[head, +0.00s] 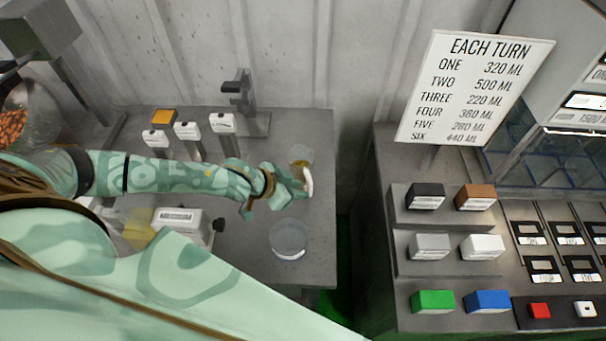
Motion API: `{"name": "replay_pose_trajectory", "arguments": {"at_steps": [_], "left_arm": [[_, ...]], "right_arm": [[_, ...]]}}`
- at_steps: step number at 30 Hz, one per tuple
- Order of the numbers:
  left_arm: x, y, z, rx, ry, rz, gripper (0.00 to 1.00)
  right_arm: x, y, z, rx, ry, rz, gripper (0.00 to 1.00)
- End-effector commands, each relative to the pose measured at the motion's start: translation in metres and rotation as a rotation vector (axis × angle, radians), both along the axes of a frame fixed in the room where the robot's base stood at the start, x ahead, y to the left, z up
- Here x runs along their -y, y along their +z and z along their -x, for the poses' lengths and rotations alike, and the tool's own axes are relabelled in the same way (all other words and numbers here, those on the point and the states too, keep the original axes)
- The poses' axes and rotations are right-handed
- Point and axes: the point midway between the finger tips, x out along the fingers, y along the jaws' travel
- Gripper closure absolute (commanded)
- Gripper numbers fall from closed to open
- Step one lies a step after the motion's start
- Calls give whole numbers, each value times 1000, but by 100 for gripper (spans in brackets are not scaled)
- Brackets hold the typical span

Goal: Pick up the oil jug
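A small clear jug (300,155) with amber liquid low in it and a white handle stands near the right edge of the left table; I take it as the oil jug. My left gripper (298,188) is at the jug's near side, right by the white handle. The fingers partly hide the lower jug, and I cannot tell whether they are closed on the handle. My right gripper is not in view.
A clear round bowl (289,239) stands nearer on the same table (318,215). White-labelled levers (187,130) and a dark metal stand (240,95) are behind my arm. Right of a gap, another counter holds coloured blocks (433,301) and a sign (474,88).

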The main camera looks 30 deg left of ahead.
Motion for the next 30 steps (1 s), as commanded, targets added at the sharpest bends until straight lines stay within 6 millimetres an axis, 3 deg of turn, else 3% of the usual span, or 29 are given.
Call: {"name": "replay_pose_trajectory", "arguments": {"at_steps": [12,19,20,22,23,30], "left_arm": [[19,-35,-35,0,-1,-2,75],[20,-36,-36,0,-1,-1,75],[20,-36,-36,0,-1,-1,78],[20,-36,-36,0,-1,-1,97],[20,-36,-36,0,-1,-1,100],[20,-36,-36,1,-1,0,100]], "right_arm": [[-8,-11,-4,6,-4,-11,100],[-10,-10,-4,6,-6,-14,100],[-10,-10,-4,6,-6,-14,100],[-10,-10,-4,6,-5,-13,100],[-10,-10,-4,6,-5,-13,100],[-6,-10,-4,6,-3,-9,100]]}}
